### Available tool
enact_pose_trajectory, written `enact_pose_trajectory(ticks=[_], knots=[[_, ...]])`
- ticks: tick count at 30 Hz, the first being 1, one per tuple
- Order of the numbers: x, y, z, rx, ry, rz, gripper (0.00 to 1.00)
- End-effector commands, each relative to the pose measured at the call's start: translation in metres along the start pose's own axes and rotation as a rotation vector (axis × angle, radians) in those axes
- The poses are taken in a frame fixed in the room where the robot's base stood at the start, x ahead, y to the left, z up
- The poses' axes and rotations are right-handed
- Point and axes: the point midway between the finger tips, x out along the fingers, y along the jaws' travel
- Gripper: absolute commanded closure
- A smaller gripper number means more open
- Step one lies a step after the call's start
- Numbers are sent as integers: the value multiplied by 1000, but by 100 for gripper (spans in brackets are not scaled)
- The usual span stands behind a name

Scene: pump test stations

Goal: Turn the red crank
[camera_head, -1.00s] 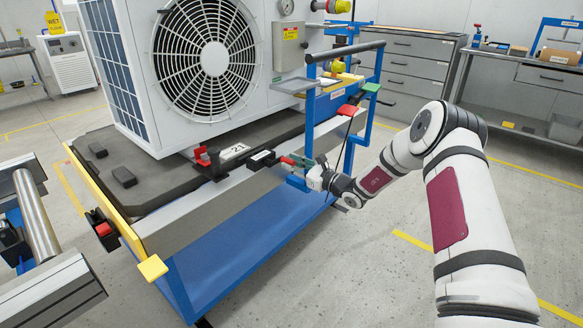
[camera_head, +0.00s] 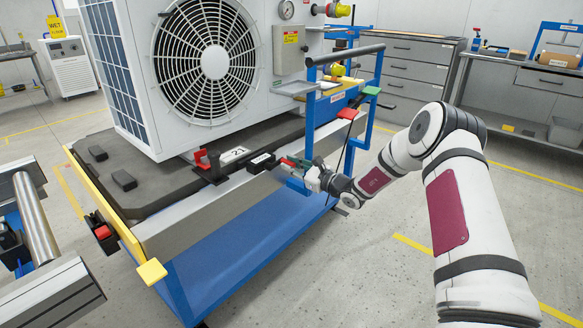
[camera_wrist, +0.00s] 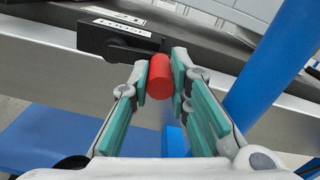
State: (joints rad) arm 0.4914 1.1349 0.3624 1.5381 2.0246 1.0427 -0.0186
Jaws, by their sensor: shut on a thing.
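The red crank shows as a short red cylinder (camera_wrist: 160,77) in the wrist view. It sticks out below a black block with a white label (camera_wrist: 122,40) on the cart's edge. My gripper (camera_wrist: 163,85) has its two teal-padded fingers on either side of the red cylinder, shut on it. In the head view my gripper (camera_head: 297,162) is at the cart's side rail beside the black labelled block (camera_head: 263,160). The red part is mostly hidden by the fingers there.
A blue post frame (camera_head: 311,110) with a dark handlebar (camera_head: 345,51) stands close to my gripper; its post (camera_wrist: 270,70) is just right of the fingers. A white fan unit (camera_head: 215,60) sits on the cart. Open floor (camera_head: 340,270) lies in front of the cart.

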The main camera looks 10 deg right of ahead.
Motion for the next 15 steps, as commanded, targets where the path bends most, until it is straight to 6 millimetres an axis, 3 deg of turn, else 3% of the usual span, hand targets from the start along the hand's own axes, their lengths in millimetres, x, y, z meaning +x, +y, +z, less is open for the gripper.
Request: enact_pose_trajectory(ticks=[5, 6, 7, 15], knots=[[0, -1, 0, 0, 0, -1, 100], [0, -1, 0, 0, 0, -1, 80], [0, -1, 0, 0, 0, -1, 74], [0, -1, 0, 1, 0, -1, 74]])
